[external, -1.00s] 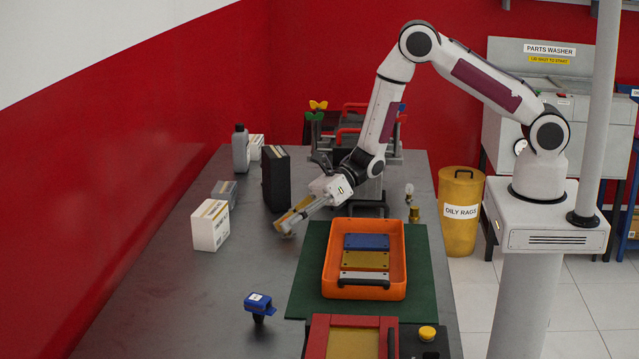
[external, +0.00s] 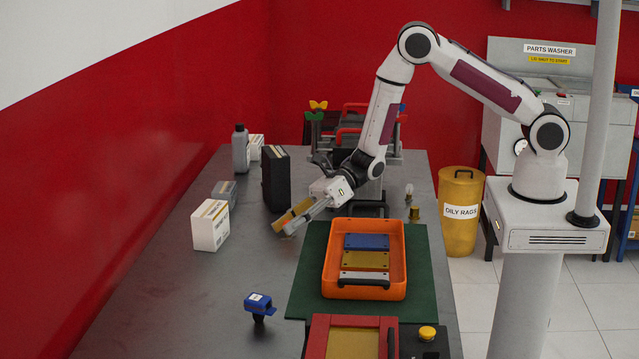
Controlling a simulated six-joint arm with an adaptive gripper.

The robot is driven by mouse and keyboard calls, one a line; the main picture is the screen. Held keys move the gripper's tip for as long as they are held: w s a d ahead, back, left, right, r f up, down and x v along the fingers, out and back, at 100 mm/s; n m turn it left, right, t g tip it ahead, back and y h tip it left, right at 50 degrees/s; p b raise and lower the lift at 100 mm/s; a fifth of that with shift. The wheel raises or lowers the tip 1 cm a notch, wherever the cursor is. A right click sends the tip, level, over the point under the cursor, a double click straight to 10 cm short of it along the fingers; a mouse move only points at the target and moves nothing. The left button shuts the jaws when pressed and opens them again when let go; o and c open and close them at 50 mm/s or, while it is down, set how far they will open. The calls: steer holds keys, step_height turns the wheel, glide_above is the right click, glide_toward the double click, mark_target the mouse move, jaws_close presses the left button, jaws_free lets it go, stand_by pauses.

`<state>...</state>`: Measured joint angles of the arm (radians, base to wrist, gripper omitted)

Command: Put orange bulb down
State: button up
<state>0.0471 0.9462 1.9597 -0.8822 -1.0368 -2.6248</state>
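My gripper (external: 283,227) reaches down and left, with its tips low over the grey bench left of the green mat. A yellow-tan part and a grey finger show at its end; I cannot tell whether the yellow-tan part belongs to the gripper or is held. No bulb I can clearly call orange shows, and any bulb between the fingers is too small or hidden to make out. A small pale bulb (external: 409,189) stands at the bench's right side, behind a small brass piece (external: 414,214), both apart from my gripper.
An orange tray (external: 399,262) with several plates sits on the green mat (external: 424,277). A black binder-like block (external: 276,180), white box (external: 210,226), grey box (external: 225,192) and grey bottle (external: 240,150) stand left. A blue device (external: 258,305) is in front. Bare bench (external: 185,290) lies at front left.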

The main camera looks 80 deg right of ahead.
steer(key=shift+s+d+r, duration=0.2)
steer(key=shift+s+d, duration=0.1)
steer(key=shift+d, duration=0.05)
steer(key=shift+v, duration=0.9)
step_height(320, 180, up, 4)
steer(key=shift+r, duration=1.5)
steer(key=shift+r, duration=0.1)
